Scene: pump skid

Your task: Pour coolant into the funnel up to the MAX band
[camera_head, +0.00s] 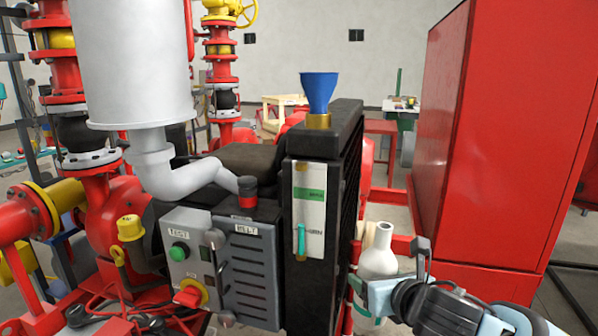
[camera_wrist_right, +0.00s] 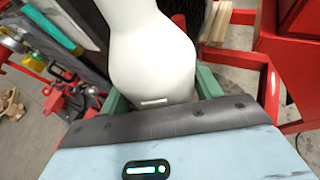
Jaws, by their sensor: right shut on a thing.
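A blue funnel (camera_head: 320,90) stands upright in a brass neck (camera_head: 318,121) on top of the black radiator (camera_head: 346,160). A pale sight gauge (camera_head: 311,210) is on the radiator's front face. It has a green band (camera_head: 316,195) with blurred lettering. A teal column (camera_head: 301,240) shows low in the gauge, its top below the band. My right gripper (camera_head: 372,285) is shut on a white bottle (camera_head: 378,250), right of the radiator and well below the funnel. The bottle is roughly upright. It fills the middle of the right wrist view (camera_wrist_right: 155,60), between green fingers. My left gripper is out of view.
A tall red cabinet (camera_head: 490,150) stands close on the right. A grey control box (camera_head: 190,255), a vented belt guard (camera_head: 250,270) and a white exhaust pipe (camera_head: 190,177) are left of the radiator. Red frame bars (camera_wrist_right: 240,40) lie near the bottle.

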